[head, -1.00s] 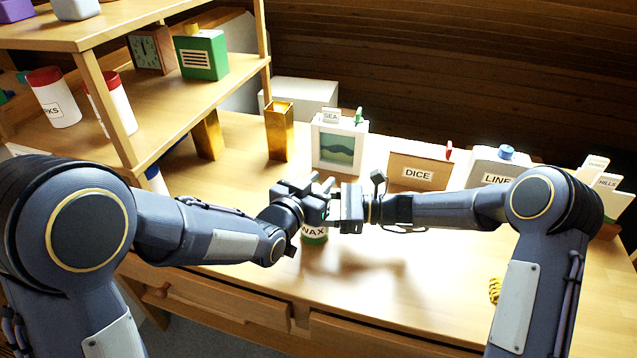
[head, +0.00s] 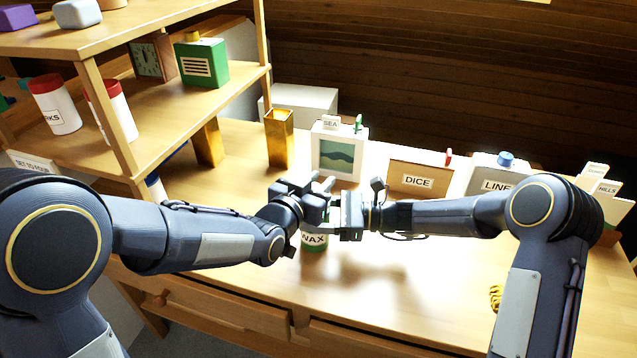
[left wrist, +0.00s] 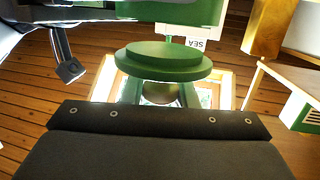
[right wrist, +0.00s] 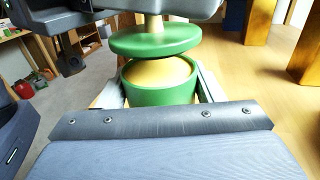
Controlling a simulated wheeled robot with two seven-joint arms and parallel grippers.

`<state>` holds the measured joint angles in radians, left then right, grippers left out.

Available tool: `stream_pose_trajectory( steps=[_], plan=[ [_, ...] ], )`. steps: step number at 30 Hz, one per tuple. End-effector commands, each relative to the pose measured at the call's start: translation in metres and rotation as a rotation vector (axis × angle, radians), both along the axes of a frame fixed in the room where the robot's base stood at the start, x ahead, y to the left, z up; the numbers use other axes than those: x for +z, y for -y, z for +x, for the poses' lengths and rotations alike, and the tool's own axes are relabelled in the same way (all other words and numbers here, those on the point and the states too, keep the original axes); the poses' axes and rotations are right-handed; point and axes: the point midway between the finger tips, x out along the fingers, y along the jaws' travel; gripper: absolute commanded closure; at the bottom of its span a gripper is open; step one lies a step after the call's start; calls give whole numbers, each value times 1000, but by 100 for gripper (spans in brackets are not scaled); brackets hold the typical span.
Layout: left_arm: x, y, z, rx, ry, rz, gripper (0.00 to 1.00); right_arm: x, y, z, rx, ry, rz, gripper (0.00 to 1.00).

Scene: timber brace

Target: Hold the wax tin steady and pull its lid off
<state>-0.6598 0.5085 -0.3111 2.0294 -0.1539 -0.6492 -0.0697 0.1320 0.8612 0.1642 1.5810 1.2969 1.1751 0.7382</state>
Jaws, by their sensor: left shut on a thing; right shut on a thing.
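In the right wrist view the tin (right wrist: 162,92) is open on top and shows pale yellow wax. Its green lid (right wrist: 155,40) is above the rim with a visible gap. My right gripper (head: 340,218) is shut on the tin body. My left gripper (head: 318,205) is shut on the lid's yellowish knob; the lid also shows in the left wrist view (left wrist: 165,60).
The SEA picture box (head: 338,155), DICE box (head: 418,185) and LINE box (head: 490,180) stand along the back of the bench (head: 400,300). A gold block (head: 280,140) and shelf (head: 180,95) are at left. A yellow striped thing (head: 495,297) lies at right. The front middle is clear.

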Motion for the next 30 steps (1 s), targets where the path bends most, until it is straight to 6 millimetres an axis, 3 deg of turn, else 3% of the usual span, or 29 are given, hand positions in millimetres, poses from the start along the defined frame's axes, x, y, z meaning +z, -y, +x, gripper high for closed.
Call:
stream_pose_trajectory(
  steps=[9, 17, 18, 23, 30],
  plan=[
    [37, 0, 0, 0, 5, -4, 100, 0, 0, 0, 0, 0, -1, 80],
    [39, 0, 0, 0, 1, -2, 100, 0, 0, 0, 0, 0, 0, 80],
    [39, 0, 0, 0, 1, -2, 100, 0, 0, 0, 0, 0, 0, 37],
    [39, 0, 0, 0, 2, -1, 100, 0, 0, 0, 0, 0, 0, 16],
    [39, 0, 0, 0, 2, -1, 100, 0, 0, 0, 0, 0, 0, 14]
  ],
)
